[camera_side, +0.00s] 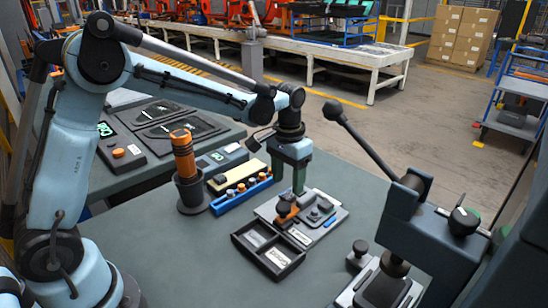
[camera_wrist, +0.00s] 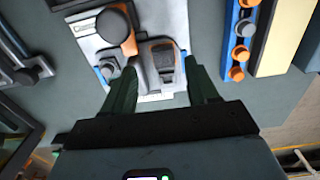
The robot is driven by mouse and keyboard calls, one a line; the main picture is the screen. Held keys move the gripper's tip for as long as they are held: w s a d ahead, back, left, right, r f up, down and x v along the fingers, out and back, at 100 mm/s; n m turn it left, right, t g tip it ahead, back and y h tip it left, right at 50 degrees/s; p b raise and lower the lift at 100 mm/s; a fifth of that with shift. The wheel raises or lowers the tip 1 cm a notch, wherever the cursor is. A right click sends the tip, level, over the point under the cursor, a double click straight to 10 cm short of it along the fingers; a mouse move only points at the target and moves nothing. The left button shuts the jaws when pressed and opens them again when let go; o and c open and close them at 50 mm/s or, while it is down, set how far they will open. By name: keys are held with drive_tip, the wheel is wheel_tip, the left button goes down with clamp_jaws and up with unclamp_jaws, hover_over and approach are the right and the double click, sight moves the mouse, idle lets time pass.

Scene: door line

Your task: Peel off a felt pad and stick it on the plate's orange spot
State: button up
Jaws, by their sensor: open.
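My gripper (camera_side: 297,184) points down over a light grey plate (camera_side: 265,211) on the bench. In the wrist view its two dark green fingers (camera_wrist: 162,92) are apart, with nothing held between them. The plate (camera_wrist: 92,48) carries a dark round knob with an orange round part (camera_wrist: 128,46) partly under it. Beside it is a dark ribbed piece with orange edges (camera_wrist: 165,62), which lies in line with the gap between the fingers. I cannot tell a felt pad or its backing sheet for certain, nor whether the orange part is the spot.
A black two-compartment tray (camera_side: 242,239) with pale cards lies in front of the plate. A blue rack (camera_side: 228,204) with orange and pale knobs stands behind left, near an orange cylinder (camera_side: 183,143) in a black cup. A lever press (camera_side: 430,240) stands at right. The bench's front left is clear.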

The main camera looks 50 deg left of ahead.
drive_tip(key=r, duration=0.3)
drive_tip(key=shift+s+a+r, duration=0.1)
drive_tip(key=shift+s, duration=0.1)
drive_tip(key=s+a+r, duration=0.1)
drive_tip(key=s+r, duration=0.6)
drive_tip(key=s, duration=0.3)
hover_over(236, 174)
wheel_tip(236, 174, down, 8)
drive_tip(key=shift+f, duration=0.1)
wheel_tip(236, 174, down, 6)
drive_tip(key=shift+f, duration=0.2)
wheel_tip(236, 174, up, 12)
drive_tip(key=shift+r, duration=0.15)
idle(0.4)
